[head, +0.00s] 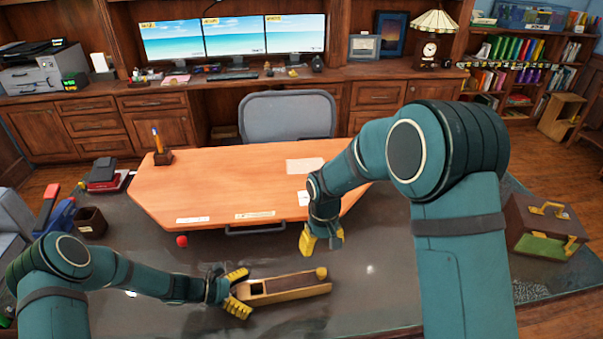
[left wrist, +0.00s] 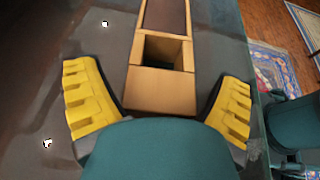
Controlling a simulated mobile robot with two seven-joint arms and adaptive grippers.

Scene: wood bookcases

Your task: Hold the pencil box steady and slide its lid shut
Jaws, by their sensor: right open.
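The wooden pencil box (head: 262,297) lies on the dark grey surface in front of the orange desk in the head view. In the left wrist view its near end (left wrist: 160,90) is light wood, with an open square compartment behind it. A darker brown panel, seemingly the lid (left wrist: 165,17), covers the part beyond. A small yellowish knob (head: 321,273) shows at the box's right end. My left gripper (head: 239,291) is open at the box's left end, one finger on each side, with small gaps visible. My right gripper (head: 321,240) is open and empty, beyond the box's right half.
The orange desk (head: 230,180) stands behind the box, with papers and a pencil holder (head: 161,152). A red ball (head: 182,241) lies near its front edge. A brown case (head: 540,225) stands at right. The surface around the box is mostly clear.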

